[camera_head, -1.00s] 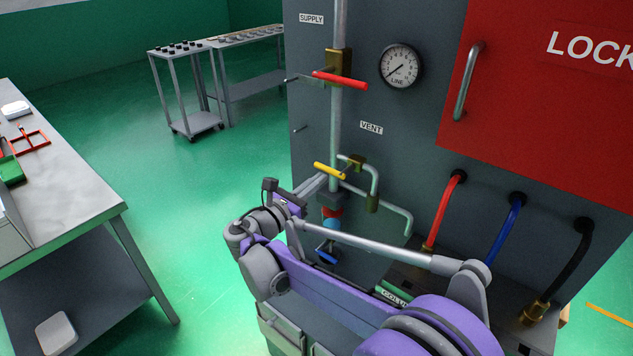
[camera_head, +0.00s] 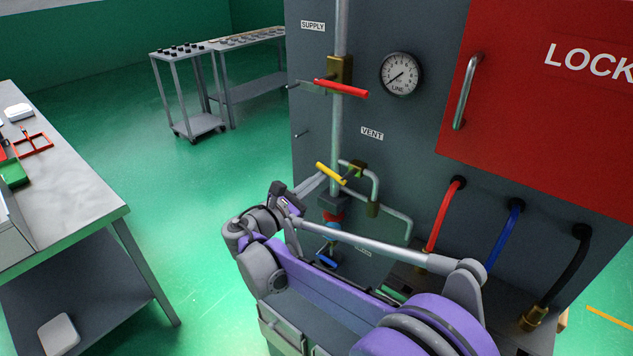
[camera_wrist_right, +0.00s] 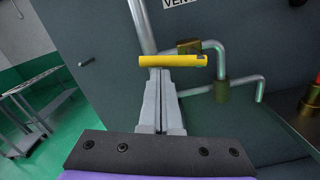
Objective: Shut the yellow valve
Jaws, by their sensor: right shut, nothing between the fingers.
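The yellow valve handle (camera_head: 331,173) is on the pipework below the VENT label, slanting down to the right in the head view. In the wrist view the yellow handle (camera_wrist_right: 172,61) lies nearly level across the top of my fingers, with its brass valve body (camera_wrist_right: 189,46) behind its right part. My right gripper (camera_head: 321,178) is shut and empty, its tips at the handle's underside. My left gripper is not in view.
A red-handled valve (camera_head: 340,87) sits above on the SUPPLY pipe, with a pressure gauge (camera_head: 401,74) to its right. A blue handle (camera_head: 327,261) is low behind my arm. Red, blue and black hoses (camera_head: 577,265) come out at right. A metal table (camera_head: 85,195) stands left.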

